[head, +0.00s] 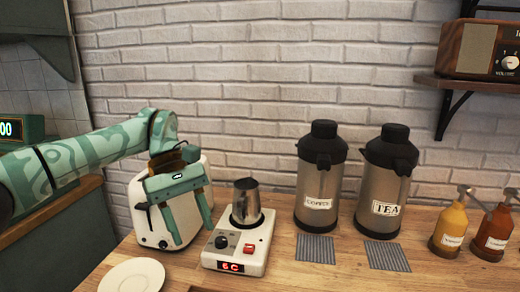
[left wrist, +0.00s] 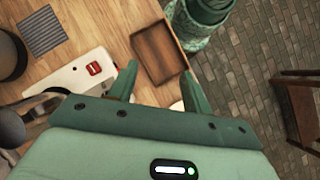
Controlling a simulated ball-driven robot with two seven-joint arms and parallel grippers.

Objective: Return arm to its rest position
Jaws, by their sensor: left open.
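My left arm, green with a pale pattern, reaches in from the left in the head view. My left gripper (head: 194,238) points down in front of the white toaster (head: 145,225), left of the hot plate. Its two fingers are apart, with nothing seen between them. In the left wrist view the open left gripper (left wrist: 160,68) shows a brown wooden tray (left wrist: 148,42) beyond its fingertips. My right gripper is in neither view.
A metal pitcher (head: 245,203) stands on the white hot plate (head: 217,262). A white plate (head: 133,276) lies at front left. Coffee (head: 320,180) and tea (head: 387,185) dispensers stand behind grey mats. Pump bottles (head: 450,230) stand at right. A radio (head: 478,48) sits on a shelf.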

